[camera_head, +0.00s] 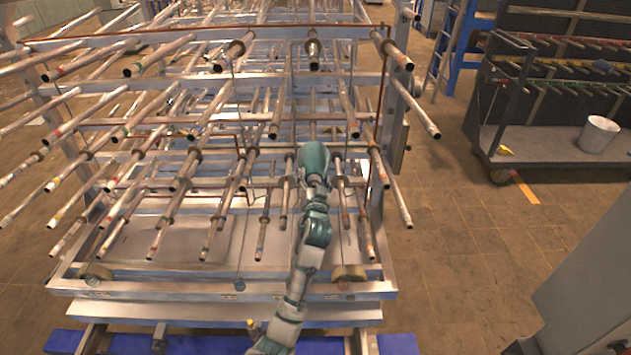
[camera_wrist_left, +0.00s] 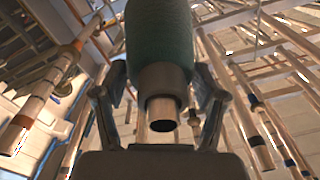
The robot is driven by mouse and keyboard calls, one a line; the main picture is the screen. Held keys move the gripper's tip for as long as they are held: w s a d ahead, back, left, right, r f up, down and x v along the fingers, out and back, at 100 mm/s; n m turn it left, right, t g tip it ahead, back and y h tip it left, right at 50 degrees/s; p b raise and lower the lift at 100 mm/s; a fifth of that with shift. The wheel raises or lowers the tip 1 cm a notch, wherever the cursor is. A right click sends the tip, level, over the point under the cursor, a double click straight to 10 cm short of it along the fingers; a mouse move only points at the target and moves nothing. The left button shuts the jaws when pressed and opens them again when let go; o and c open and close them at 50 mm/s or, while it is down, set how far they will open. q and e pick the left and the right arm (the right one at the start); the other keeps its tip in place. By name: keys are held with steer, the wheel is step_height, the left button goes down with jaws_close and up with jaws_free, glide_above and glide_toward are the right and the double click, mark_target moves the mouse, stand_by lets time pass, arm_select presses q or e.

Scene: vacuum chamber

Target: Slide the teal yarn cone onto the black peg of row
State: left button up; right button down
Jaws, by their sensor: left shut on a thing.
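The teal yarn cone (camera_head: 313,158) is in front of the lower middle of the large metal peg rack (camera_head: 215,292). My left gripper (camera_head: 314,186) is shut on it, with the arm reaching up from the bottom of the head view. In the left wrist view, the cone (camera_wrist_left: 160,35) fills the top middle, and its bare tube end (camera_wrist_left: 162,110) points back between the fingers of the gripper (camera_wrist_left: 160,82). The cone hides whatever lies straight behind it. I cannot tell which peg is the black one, or whether the cone touches any peg. My right gripper is not in view.
Many long metal pegs (camera_head: 425,118) stick out of the rack around the cone, with narrow gaps. A wheeled cart (camera_head: 560,148) with coloured peg rows and a white bucket (camera_head: 598,134) stands at the right. The floor (camera_head: 455,225) between rack and cart is clear.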

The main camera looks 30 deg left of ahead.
arm_select(q)
steer(key=shift+f, duration=0.35)
steer(key=o, duration=1.5)
steer(key=shift+c, duration=0.2)
steer(key=shift+o, duration=0.7)
steer(key=shift+w+a, duration=0.25)
steer(key=shift+w, duration=0.05)
steer(key=shift+s, duration=0.25)
steer(key=v, duration=1.1)
steer(key=shift+s+d, duration=0.2)
steer(key=shift+f, duration=0.1)
